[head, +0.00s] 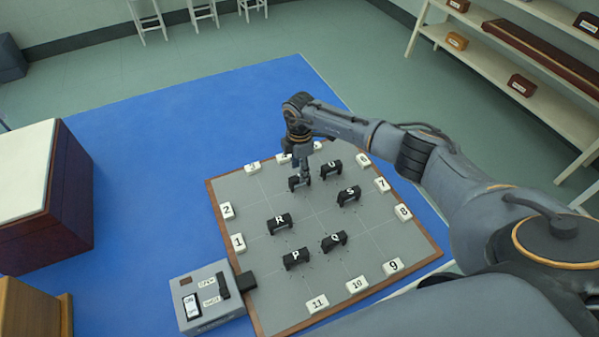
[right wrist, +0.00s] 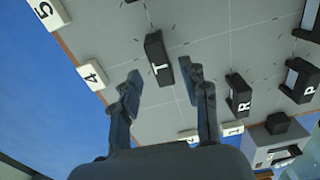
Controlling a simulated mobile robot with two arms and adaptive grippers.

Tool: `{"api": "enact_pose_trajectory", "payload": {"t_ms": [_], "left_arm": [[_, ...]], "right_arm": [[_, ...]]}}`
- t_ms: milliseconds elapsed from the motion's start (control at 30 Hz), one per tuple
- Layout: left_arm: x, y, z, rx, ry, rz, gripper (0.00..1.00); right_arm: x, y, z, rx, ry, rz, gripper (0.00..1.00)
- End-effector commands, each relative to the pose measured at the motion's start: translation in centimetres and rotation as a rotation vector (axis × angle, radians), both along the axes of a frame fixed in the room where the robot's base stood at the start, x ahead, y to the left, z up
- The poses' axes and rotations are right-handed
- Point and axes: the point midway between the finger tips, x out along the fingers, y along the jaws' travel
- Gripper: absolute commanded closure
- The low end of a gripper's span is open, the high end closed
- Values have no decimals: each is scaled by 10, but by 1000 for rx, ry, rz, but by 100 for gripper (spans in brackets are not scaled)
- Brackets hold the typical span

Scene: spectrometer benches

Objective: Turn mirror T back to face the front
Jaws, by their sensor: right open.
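Mirror T (right wrist: 158,58) is a small black block with a white letter T on its top. It stands on the grey gridded board (head: 262,199). In the head view mirror T (head: 295,184) is partly hidden by my right gripper (head: 303,176), which points down over it. In the right wrist view the right gripper (right wrist: 160,76) is open. Its two fingers show on the left and right of mirror T, with gaps between, and hold nothing. Whether the fingertips are down at the block's height is unclear. My left gripper is not in view.
Mirrors U (head: 331,167), S (head: 348,195), R (head: 280,224), Q (head: 334,241) and P (head: 295,259) stand nearby. White number tiles line the board's edge. A grey switch box (head: 215,312) sits at its front left. The blue table (head: 130,130) is clear behind.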

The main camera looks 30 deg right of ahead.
Motion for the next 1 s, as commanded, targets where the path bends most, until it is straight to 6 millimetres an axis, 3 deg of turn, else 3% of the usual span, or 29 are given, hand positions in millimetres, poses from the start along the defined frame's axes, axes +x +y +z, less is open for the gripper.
{"api": "enact_pose_trajectory", "payload": {"t_ms": [200,400,600,1000], "left_arm": [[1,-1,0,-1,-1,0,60],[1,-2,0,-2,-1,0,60],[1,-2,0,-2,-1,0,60],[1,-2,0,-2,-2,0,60]], "right_arm": [[2,-1,50,1,-6,1,55],[1,0,82,1,-3,-1,55],[1,0,94,0,-1,-2,55],[1,0,95,1,-1,-1,55]]}}
